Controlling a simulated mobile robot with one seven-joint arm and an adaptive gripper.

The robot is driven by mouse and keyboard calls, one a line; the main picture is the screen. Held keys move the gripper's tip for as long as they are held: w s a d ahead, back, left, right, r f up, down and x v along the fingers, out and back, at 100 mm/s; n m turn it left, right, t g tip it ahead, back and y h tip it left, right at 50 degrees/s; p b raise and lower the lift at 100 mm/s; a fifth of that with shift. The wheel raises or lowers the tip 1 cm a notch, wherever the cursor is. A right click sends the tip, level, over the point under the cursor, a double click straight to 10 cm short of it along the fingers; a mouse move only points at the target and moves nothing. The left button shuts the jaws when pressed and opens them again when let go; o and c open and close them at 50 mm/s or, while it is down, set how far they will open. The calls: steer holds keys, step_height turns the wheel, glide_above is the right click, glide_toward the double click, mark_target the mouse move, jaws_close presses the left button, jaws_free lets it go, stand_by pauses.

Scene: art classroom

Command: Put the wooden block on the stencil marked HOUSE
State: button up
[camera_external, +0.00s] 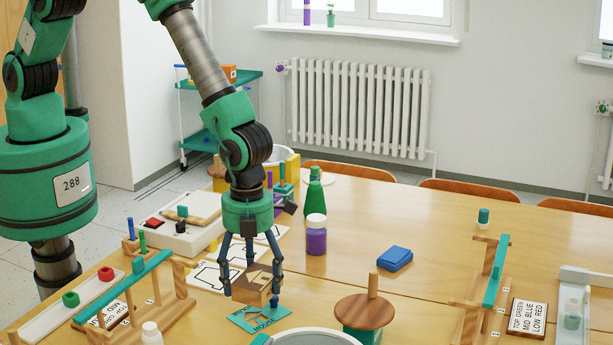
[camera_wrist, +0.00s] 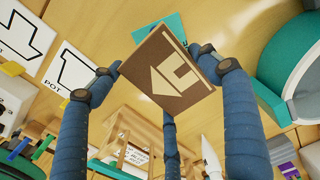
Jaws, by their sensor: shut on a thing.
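The wooden block (camera_external: 251,287) is brown with a pale house-like shape on its face. My gripper (camera_external: 252,291) is shut on it, and the fingers grip its sides. In the wrist view the block (camera_wrist: 166,76) sits tilted between my blue fingers (camera_wrist: 160,85). The teal stencil (camera_external: 246,321) with lettering that seems to read HOUSE lies on the table just below the block in the external view. Part of it (camera_wrist: 158,27) shows beyond the block in the wrist view, and the block hides the rest. The block looks raised above it, but the gap is hard to judge.
White stencil cards (camera_external: 208,275) lie behind and left; one reads POT in the wrist view (camera_wrist: 72,72). A wooden rack (camera_external: 150,295) stands left, a wooden disc with a peg (camera_external: 365,312) right, and a grey-rimmed round container (camera_external: 315,338) in front. Table is clear around the blue box (camera_external: 395,259).

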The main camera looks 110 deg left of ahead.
mark_target(251, 274)
steer(key=shift+f, duration=0.75)
steer(key=shift+f+b, duration=0.4)
steer(key=shift+f, duration=0.2)
steer(key=o, duration=1.3)
steer(key=shift+r, duration=0.1)
step_height(251, 274, up, 13)
steer(key=shift+p, duration=0.9)
